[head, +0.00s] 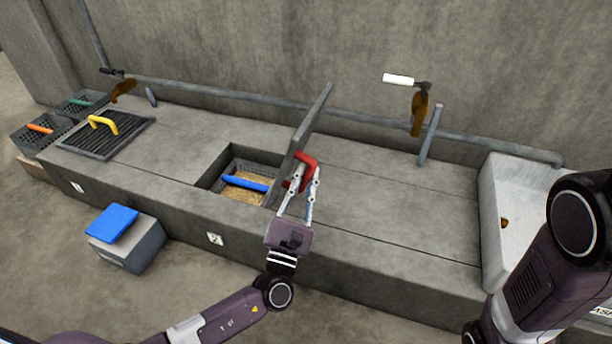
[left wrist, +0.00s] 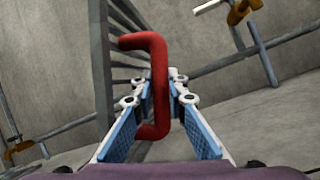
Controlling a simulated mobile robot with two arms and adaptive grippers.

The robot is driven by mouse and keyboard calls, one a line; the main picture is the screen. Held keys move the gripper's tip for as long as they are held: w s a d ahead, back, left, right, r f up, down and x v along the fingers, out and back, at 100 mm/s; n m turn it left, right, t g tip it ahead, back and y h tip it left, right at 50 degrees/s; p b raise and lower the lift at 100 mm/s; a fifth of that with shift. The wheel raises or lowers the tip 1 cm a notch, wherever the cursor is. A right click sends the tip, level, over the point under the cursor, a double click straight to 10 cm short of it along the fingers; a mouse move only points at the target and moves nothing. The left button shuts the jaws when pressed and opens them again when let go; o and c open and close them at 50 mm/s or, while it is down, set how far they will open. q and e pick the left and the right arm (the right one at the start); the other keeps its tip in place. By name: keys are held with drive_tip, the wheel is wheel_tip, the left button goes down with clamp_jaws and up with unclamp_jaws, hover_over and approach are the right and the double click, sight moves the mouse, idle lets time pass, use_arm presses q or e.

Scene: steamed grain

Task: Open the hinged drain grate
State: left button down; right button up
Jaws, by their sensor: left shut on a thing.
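A dark grate (head: 312,118) stands raised, near upright and seen almost edge-on, at the right side of a square opening in the concrete counter. In the left wrist view its slats (left wrist: 125,72) show at the left. Its red handle (head: 309,159) faces my left gripper (head: 303,184). In the left wrist view the handle (left wrist: 158,70) runs between the two blue-padded fingers, and the gripper is shut on it. A second dark slatted grate (head: 75,137) with a yellow handle (head: 104,125) lies flat on the left part of the counter. My right gripper is out of view.
The opening holds a basket of grain (head: 240,194) with a blue handle (head: 246,182). A pipe (head: 350,115) runs along the wall. A white basin (head: 503,215) is at the right. A grey box (head: 133,246) with a blue lid stands on the floor.

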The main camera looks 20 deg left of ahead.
use_arm(q)
drive_tip(key=c, duration=1.9)
unclamp_jaws()
drive_tip(key=shift+a, duration=0.1)
drive_tip(key=shift+s, duration=0.1)
drive_tip(key=v, duration=0.7)
drive_tip(key=shift+s+f, duration=0.15)
drive_tip(key=shift+s, duration=0.05)
